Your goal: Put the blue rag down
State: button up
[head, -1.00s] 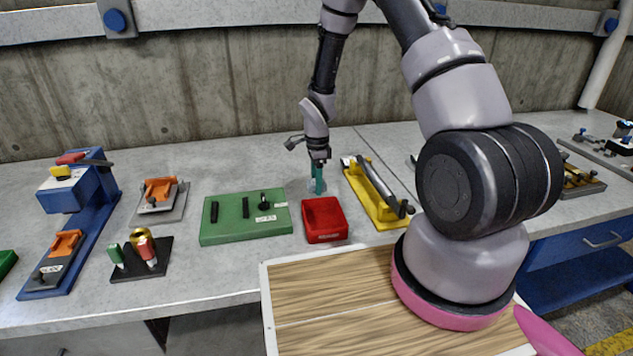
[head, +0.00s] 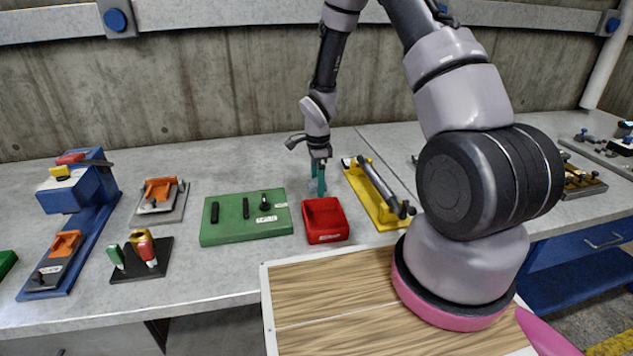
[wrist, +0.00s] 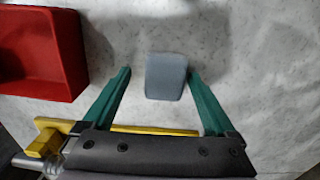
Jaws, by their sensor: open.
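The blue rag (wrist: 165,77) shows in the wrist view as a small grey-blue rounded piece on the pale bench top. My gripper (wrist: 160,73) is open, with its green fingers on either side of the rag. A gap shows at the left finger; the rag's right edge is very close to the right fingertip, and I cannot tell if they touch. In the head view my gripper (head: 318,184) points down at the bench behind the red bin, and the rag is too small and hidden to make out clearly.
A red bin (head: 325,238) stands just in front of my gripper. A yellow fixture (head: 378,207) with a metal bar is close on the right. A green block (head: 246,234) lies to the left. Bare bench surrounds the rag at the back, below the concrete wall (head: 220,90).

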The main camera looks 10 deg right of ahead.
notch_tip(320, 180, up, 23)
jog(key=s+d+n+t, duration=0.2)
jog(key=n, duration=0.1)
jog(key=s+d+r+n+t+y, duration=0.1)
jog(key=s+r+n, duration=0.4)
jog(key=s+r, duration=0.5)
jog(key=s+d+r+n+t, duration=0.2)
jog(key=s+r+n+t, duration=0.2)
jog(key=s+r, duration=0.6)
jog(key=shift+s+d+n+y, duration=0.4)
jog(key=shift+s+n, duration=0.45)
jog(key=shift+n, duration=0.05)
jog(key=shift+r, duration=0.1)
